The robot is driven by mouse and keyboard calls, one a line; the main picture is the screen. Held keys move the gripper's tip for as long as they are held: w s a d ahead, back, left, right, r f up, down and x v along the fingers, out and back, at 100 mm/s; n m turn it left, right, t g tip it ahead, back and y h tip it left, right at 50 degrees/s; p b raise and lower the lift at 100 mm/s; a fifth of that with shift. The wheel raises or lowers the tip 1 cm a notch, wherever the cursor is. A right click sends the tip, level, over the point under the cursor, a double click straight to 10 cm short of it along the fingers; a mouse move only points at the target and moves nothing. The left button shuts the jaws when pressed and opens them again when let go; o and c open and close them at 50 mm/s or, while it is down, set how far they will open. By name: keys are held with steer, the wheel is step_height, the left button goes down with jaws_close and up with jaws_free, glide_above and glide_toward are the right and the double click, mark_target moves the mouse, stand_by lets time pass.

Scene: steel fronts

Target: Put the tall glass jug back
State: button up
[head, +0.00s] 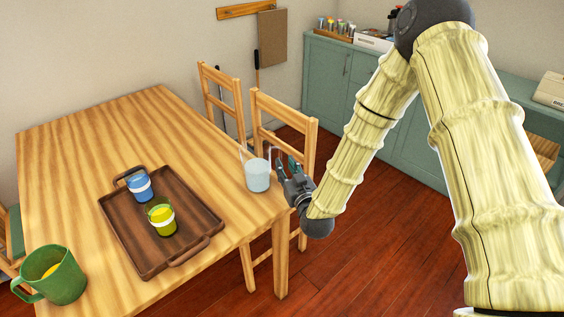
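The tall glass jug (258,178) stands upright near the right edge of the wooden table (190,110). It is clear, with pale bluish contents in its lower part. My gripper (281,162) is at its right side, at about the height of the jug's upper part, with dark fingers pointing towards it. The fingers overlap the jug's right side in the picture. I cannot tell whether they touch it or close on its handle.
A brown tray (130,228) on the table holds a blue glass (139,187) and a yellow-green glass (161,219). A green jug (55,275) stands at the front left. Two wooden chairs (285,108) stand behind the table. Green cabinets (330,70) line the back wall.

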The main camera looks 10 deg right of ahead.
steer(key=v, duration=0.6)
steer(key=shift+s+b, duration=0.25)
steer(key=shift+b, duration=0.15)
steer(key=s+d+f+m+g+h, duration=0.1)
steer(key=s+d+f+g, duration=0.3)
steer(key=s+f, duration=0.65)
steer(key=s+d+f+g+h, duration=0.1)
steer(key=s+f+g, duration=0.5)
steer(key=f, duration=0.7)
steer(key=s+d+f+g, duration=0.2)
steer(key=s+f, duration=0.1)
steer(key=s, duration=0.5)
steer(key=s+d+f+m+g+h, duration=0.1)
steer(key=s+d+f+g, duration=0.1)
steer(key=s, duration=0.6)
steer(key=s+d+f+m+g+h, duration=0.1)
steer(key=s+d+f+g, duration=0.2)
steer(key=s, duration=0.5)
steer(key=shift+s+d+f, duration=0.25)
steer(key=shift+f, duration=0.05)
